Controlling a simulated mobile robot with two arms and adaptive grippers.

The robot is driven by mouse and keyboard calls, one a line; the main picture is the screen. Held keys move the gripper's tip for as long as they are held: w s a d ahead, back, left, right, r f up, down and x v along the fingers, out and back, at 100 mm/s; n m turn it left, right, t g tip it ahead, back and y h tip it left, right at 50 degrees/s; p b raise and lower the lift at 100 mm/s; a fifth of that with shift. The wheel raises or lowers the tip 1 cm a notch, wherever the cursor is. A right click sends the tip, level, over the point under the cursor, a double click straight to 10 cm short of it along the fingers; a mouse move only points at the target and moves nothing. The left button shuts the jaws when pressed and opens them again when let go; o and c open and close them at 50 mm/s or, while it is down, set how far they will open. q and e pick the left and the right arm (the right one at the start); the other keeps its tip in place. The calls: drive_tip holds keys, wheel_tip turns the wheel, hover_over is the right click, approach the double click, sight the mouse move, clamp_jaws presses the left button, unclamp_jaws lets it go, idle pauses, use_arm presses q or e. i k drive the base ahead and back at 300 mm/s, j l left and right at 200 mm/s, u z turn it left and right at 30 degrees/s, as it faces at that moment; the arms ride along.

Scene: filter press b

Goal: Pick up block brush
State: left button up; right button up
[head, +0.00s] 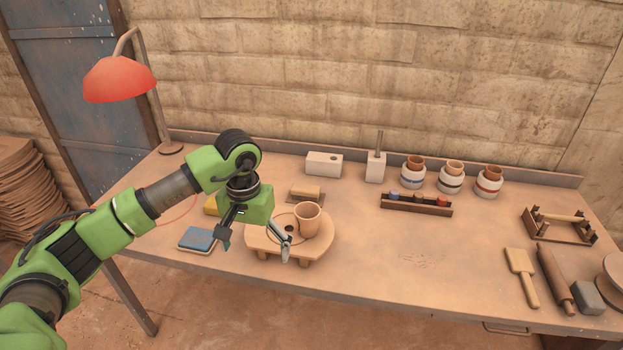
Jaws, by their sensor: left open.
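What looks like the block brush, a small tan block on a darker base (305,192), lies on the table behind the round wooden stand. My left gripper (254,245) is open and empty, with its fingers spread wide over the left part of the stand. The block lies behind and to the right of this gripper, clear of its fingers. My right gripper is out of view.
The round stand (262,247) holds a clay cup (308,218). A blue pad (197,239) lies to the left. A pale block (324,163), a rack (416,205) and several jars stand behind and right. The middle right of the table is clear.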

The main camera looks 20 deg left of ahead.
sight(302, 192)
drive_tip(key=i, duration=1.3)
